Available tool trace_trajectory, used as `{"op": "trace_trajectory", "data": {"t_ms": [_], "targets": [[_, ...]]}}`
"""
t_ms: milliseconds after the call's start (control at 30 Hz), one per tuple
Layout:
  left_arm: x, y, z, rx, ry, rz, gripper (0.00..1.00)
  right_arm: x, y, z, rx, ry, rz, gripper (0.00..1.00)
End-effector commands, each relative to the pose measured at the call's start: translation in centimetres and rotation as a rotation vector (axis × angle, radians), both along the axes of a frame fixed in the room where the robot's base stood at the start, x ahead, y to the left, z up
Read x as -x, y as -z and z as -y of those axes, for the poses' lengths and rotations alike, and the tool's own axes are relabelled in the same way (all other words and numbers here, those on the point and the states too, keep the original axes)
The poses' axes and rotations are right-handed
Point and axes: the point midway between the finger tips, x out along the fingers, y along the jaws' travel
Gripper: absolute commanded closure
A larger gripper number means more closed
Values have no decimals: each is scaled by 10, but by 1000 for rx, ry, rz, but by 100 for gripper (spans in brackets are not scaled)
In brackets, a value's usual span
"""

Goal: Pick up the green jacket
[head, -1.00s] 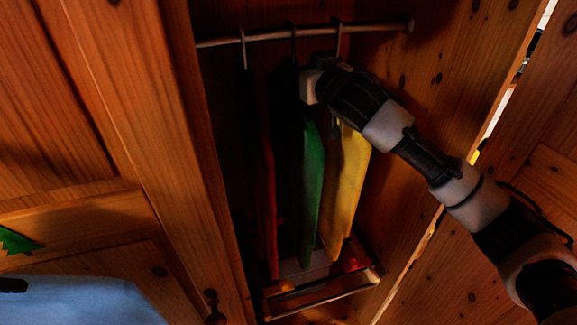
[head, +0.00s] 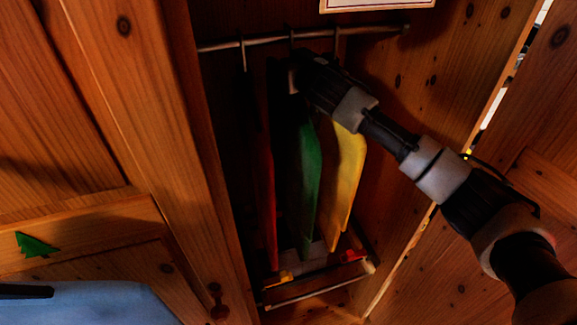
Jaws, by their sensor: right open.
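The green jacket (head: 308,190) hangs from the rail in the wardrobe, between a red garment (head: 267,195) and a yellow garment (head: 346,185). Its upper part is dark and partly hidden by my right arm. My right gripper (head: 292,78) is open at the top of the green jacket, just below the rail. Its fingers are dark and hard to make out, and I cannot tell whether they touch the jacket or its hanger.
The rail (head: 300,39) crosses the wardrobe above the garments. A low wooden rack (head: 318,287) with small red and yellow items stands below. The wardrobe's side walls are close on both sides. A blue surface (head: 85,303) lies at the lower left.

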Motion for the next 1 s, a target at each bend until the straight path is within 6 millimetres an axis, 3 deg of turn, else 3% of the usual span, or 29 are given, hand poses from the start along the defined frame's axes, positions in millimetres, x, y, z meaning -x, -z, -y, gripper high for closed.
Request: {"op": "trace_trajectory", "data": {"t_ms": [67, 433, 1000], "targets": [[0, 0, 0, 0, 0, 0, 6, 0, 0, 0, 0, 0, 0, 43], [0, 0, 0, 0, 0, 0, 6, 0, 0, 0, 0, 0, 0, 100], [0, -4, 0, 0, 0, 0, 6, 0, -6, 1, -1, 0, 3, 100]]}}
